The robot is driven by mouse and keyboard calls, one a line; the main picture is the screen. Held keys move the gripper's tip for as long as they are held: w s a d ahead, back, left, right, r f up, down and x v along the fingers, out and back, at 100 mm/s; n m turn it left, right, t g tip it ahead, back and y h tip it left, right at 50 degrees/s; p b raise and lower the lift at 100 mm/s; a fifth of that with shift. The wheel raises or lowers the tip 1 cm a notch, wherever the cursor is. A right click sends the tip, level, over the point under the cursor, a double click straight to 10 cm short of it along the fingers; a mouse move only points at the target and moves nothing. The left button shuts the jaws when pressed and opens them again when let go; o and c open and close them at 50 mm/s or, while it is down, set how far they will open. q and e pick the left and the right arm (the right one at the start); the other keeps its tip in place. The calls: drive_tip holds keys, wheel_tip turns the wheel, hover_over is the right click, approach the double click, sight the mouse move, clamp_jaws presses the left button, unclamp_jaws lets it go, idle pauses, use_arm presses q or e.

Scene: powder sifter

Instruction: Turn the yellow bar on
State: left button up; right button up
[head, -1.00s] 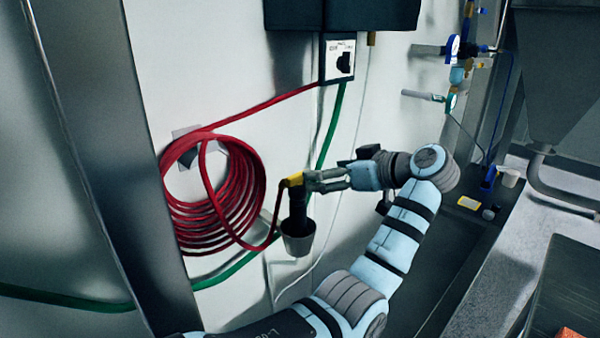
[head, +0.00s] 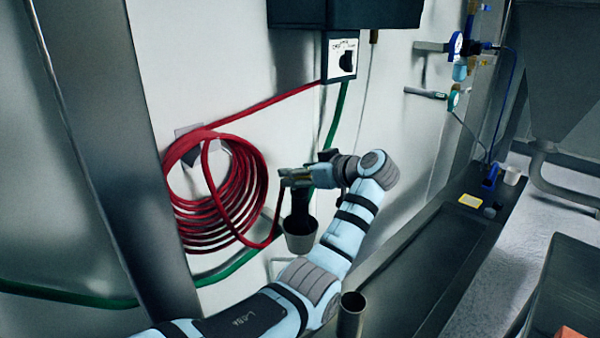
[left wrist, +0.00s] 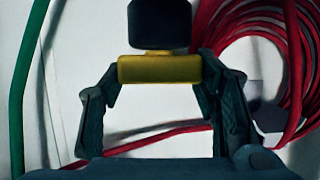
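The yellow bar (left wrist: 160,68) sits across the end of a black body (left wrist: 160,24) in the left wrist view. In the head view this black body (head: 299,207) hangs upright with a grey cup (head: 299,237) at its lower end. The bar is mostly hidden there behind my left gripper (head: 295,176). In the left wrist view the two fingertips of the left gripper (left wrist: 161,70) meet the two ends of the bar and appear closed against them. My right gripper is not in view.
A coiled red hose (head: 188,228) hangs on the wall left of the bar. A green hose (head: 338,118) runs behind. A switch box (head: 342,57) is above. Gauges (head: 455,45) stick out at upper right. A metal tube (head: 350,317) stands at the bottom.

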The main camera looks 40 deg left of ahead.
use_arm(q)
drive_tip(key=shift+m+t, duration=0.4)
drive_tip(key=shift+t, duration=0.1)
drive_tip(key=shift+c, duration=0.4)
drive_tip(key=shift+o, duration=0.2)
drive_tip(key=m+t+p, duration=0.1)
drive_tip(key=t, duration=0.1)
drive_tip(key=m+t+h+p, duration=0.1)
drive_tip(key=m, duration=0.1)
drive_tip(key=shift+s+r+m+t, duration=0.1)
drive_tip(key=shift+r+m+t, duration=0.1)
drive_tip(key=shift+m+t, duration=0.15)
drive_tip(key=m+t+h+p, duration=0.2)
drive_tip(key=m+t, duration=0.1)
drive_tip(key=shift+t+h+p, duration=0.25)
drive_tip(key=shift+h+p, duration=0.1)
drive_tip(key=shift+h, duration=0.05)
drive_tip(key=shift+c, duration=0.2)
drive_tip(key=shift+f+m+t+h+p, duration=0.15)
drive_tip(key=shift+m+t+h+p, duration=0.2)
drive_tip(key=shift+m, duration=0.3)
drive_tip(key=o, duration=1.2)
drive_tip(key=shift+h, duration=0.25)
drive_tip(key=v, duration=1.2)
drive_tip(key=shift+f, duration=0.15)
